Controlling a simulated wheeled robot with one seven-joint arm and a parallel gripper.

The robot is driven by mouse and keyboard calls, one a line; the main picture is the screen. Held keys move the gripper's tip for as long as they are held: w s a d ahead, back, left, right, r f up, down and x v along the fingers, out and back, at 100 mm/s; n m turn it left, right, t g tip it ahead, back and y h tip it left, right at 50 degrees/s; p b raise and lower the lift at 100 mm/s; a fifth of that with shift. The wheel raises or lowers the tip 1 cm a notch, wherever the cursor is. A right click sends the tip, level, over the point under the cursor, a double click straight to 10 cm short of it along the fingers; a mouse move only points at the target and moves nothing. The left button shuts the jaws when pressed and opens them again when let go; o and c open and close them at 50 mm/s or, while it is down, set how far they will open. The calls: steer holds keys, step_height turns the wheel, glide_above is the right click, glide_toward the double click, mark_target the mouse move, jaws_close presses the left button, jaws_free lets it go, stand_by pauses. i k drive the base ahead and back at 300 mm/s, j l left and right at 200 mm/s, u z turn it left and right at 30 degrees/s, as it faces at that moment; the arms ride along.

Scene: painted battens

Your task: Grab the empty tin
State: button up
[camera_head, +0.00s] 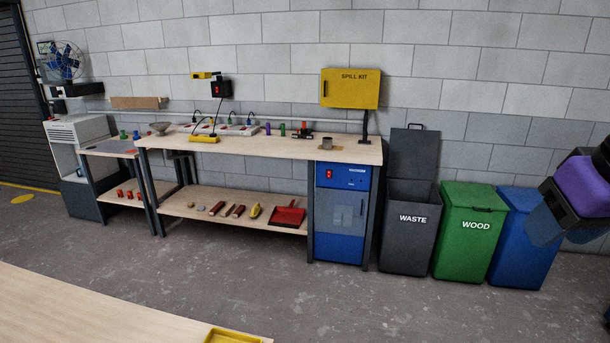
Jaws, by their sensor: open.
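A small grey tin (327,143) stands on the top of the long wooden workbench (260,147), near its right end and in front of the yellow spill kit box. Whether it is empty cannot be seen from here. My gripper (553,232) is at the right edge, below a purple and black part of my arm. It is open, in front of the blue bin and far to the right of the tin, apart from it.
A dark waste bin (408,240), a green wood bin (468,238) and a blue bin (520,262) stand right of the bench. A wooden table (90,310) fills the lower left; the floor between is clear.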

mark_target(327, 142)
steer(key=i, duration=3.7)
steer(key=i+z, duration=0.2)
steer(key=i, duration=0.2)
steer(key=i+j+z, duration=0.2)
steer(key=i, duration=0.15)
